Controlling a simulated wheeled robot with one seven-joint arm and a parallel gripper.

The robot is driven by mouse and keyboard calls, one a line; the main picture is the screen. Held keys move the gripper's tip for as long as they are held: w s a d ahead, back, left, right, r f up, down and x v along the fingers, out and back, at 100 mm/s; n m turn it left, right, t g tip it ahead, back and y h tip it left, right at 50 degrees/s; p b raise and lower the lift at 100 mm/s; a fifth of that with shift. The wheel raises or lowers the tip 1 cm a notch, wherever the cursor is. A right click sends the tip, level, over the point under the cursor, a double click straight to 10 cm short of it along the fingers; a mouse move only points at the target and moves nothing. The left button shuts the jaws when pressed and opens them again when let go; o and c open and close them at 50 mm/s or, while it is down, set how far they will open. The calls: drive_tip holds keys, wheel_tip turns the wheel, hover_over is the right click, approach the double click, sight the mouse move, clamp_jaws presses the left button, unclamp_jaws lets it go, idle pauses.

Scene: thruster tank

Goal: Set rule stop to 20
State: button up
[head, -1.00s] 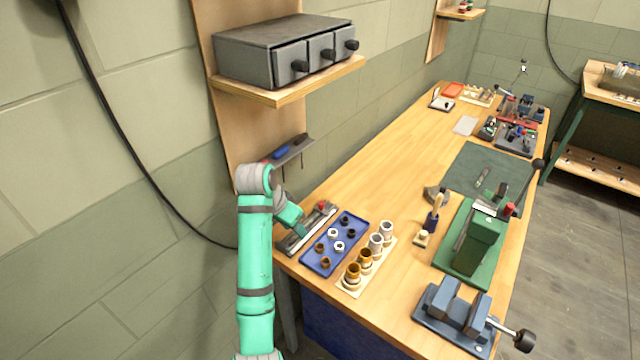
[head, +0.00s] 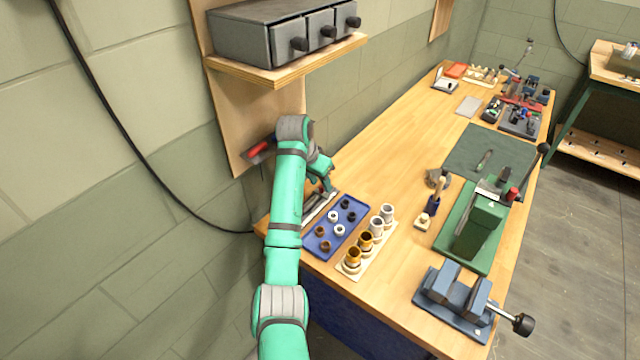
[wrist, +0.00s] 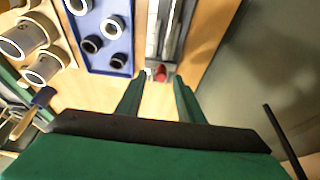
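The rule (head: 313,210) is a grey metal strip on the near left of the bench, beside the blue tray. It also shows at the top of the wrist view (wrist: 168,35). Its red stop (wrist: 160,72) sits near the rule's end in the wrist view; in the head view my arm hides it. My gripper (head: 326,184) is over the rule's far end. In the wrist view its two fingers (wrist: 160,92) are apart, with only bare bench between them. The red stop is just beyond the fingertips. The scale marks are too small to read.
The blue tray (head: 318,252) with several rings lies right beside the rule. A pale rack (head: 352,271) of cylindrical parts stands beyond it. A wall shelf (head: 288,67) with grey drawers overhangs on the left. The bench centre (head: 390,160) is clear.

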drive_tip(key=shift+w+f, duration=0.15)
drive_tip(key=shift+f, duration=0.45)
clamp_jaws()
drive_tip(key=shift+w+d, duration=0.9)
drive_tip(key=shift+w, duration=0.3)
unclamp_jaws()
drive_tip(key=shift+r, duration=0.1)
